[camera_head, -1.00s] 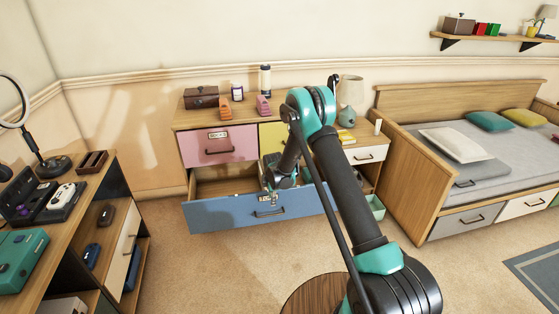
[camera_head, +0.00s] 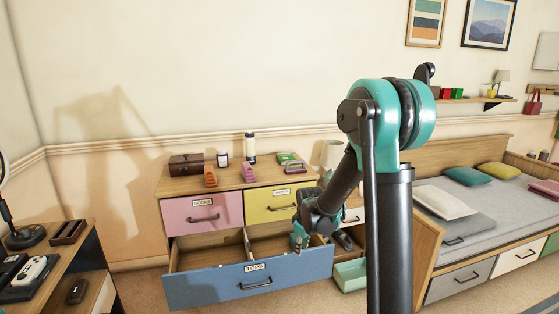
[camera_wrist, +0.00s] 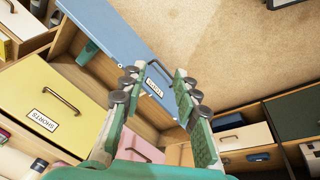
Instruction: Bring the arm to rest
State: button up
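My gripper (camera_head: 298,243) hangs at the right part of the open blue drawer labelled TOPS (camera_head: 247,280) in the head view. In the wrist view my gripper (camera_wrist: 152,88) has its two green fingers spread apart with nothing between them. The front of the blue drawer (camera_wrist: 118,35) shows beyond the fingertips. My arm stands raised at the right of the head view and hides part of the dresser and the bed.
The dresser has a closed pink drawer (camera_head: 202,213) and a closed yellow drawer (camera_head: 283,203). The bed (camera_head: 470,255) is at the right, and a wooden desk (camera_head: 70,262) at the left.

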jog(key=s+d+r+m, duration=0.1)
jog(key=s+d+m, duration=0.2)
jog(key=s, duration=0.5)
jog(key=s+d+m, duration=0.4)
jog(key=s, duration=0.4)
jog(key=s+d+r+m+t, duration=0.1)
jog(key=s+d+m, duration=0.2)
jog(key=s, duration=0.6)
jog(key=shift+d+r+m+h, duration=0.3)
jog(key=shift+d, duration=0.1)
